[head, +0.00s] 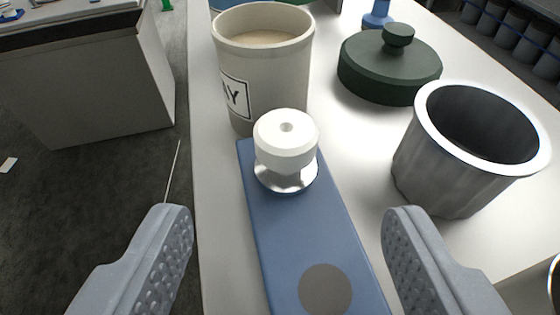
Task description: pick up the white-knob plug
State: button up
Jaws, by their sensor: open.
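The white-knob plug (286,143) stands upright on a blue bar-shaped block (297,235) on a white bench. It has a round white knob with a small dimple on top and a shiny metal flange below. My gripper (290,235) is open and empty. Its two grey fingers with dimpled pads are spread to the left and right over the near part of the block. The plug is ahead of the fingertips, roughly midway between them in the picture, and not touched by them.
A beige cup (263,60) with lettering and pale contents stands right behind the plug. A dark green lid with a knob (390,75) lies behind right. A grey metal beaker (445,170) stands at right. A dark round patch (325,290) marks the block's near end. The bench edge is at left.

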aim_at(286, 123)
jog(key=x, duration=0.7)
jog(key=shift+w+f+b, duration=0.1)
jog(key=shift+w+b, duration=0.2)
jog(key=shift+b, duration=0.1)
jog(key=shift+b+x, duration=0.5)
jog(key=shift+x, duration=2.05)
jog(key=shift+f, duration=0.15)
jog(key=c, duration=1.1)
